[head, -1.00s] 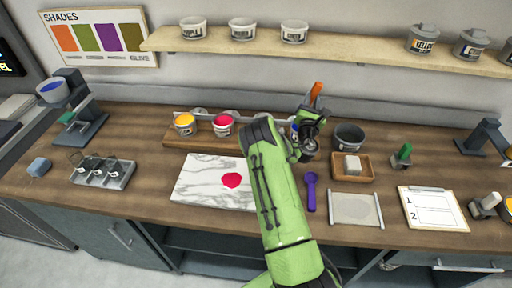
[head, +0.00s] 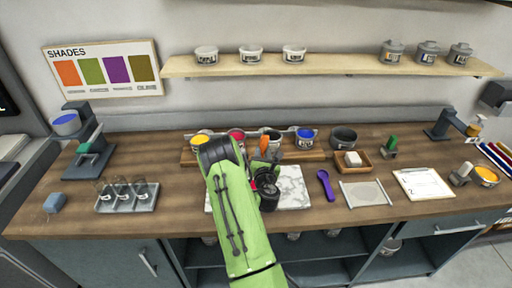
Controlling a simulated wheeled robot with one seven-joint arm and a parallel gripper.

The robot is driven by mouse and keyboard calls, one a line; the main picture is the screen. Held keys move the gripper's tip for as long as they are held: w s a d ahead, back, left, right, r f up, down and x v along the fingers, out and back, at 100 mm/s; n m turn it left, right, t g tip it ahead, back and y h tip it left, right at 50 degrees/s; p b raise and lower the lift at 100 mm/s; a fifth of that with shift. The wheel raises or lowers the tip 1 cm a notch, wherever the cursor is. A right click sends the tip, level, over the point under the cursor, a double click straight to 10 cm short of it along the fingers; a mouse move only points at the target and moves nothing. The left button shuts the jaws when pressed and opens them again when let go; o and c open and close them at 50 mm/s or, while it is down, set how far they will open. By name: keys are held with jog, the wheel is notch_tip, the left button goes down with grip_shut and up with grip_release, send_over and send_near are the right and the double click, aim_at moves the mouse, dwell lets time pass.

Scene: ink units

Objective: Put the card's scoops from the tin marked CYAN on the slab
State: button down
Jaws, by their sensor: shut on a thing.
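My gripper (head: 267,186) is shut on an orange-handled tool (head: 264,143), over the white marble slab (head: 293,188). My arm covers the slab's left part; the tool's lower end is hidden. Behind the slab a wooden rack (head: 188,158) holds a yellow tin (head: 200,139), a red tin (head: 237,135), a tin partly hidden by the tool (head: 274,136) and a blue tin (head: 305,138). Their labels are too small to read, so I cannot tell which is marked CYAN. A clipboard card (head: 424,183) lies at the right; its writing is unreadable here.
A purple scoop (head: 325,185) lies right of the slab, beside a pale mat (head: 365,193). A dark bowl (head: 343,138) and a wooden tray (head: 352,163) stand behind. A metal rack of jars (head: 127,196) is at the left. Tins line the shelf (head: 330,65).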

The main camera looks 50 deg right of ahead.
notch_tip(320, 180, down, 6)
jog(key=b, duration=0.7)
jog(key=shift+d+f, duration=0.15)
jog(key=shift+f, duration=0.1)
jog(key=shift+r, duration=0.1)
jog(key=shift+f+b, duration=0.95)
jog(key=shift+b, duration=0.2)
dwell(1.0)
notch_tip(320, 180, up, 5)
jog(key=p, duration=0.5)
jog(key=shift+r, duration=0.1)
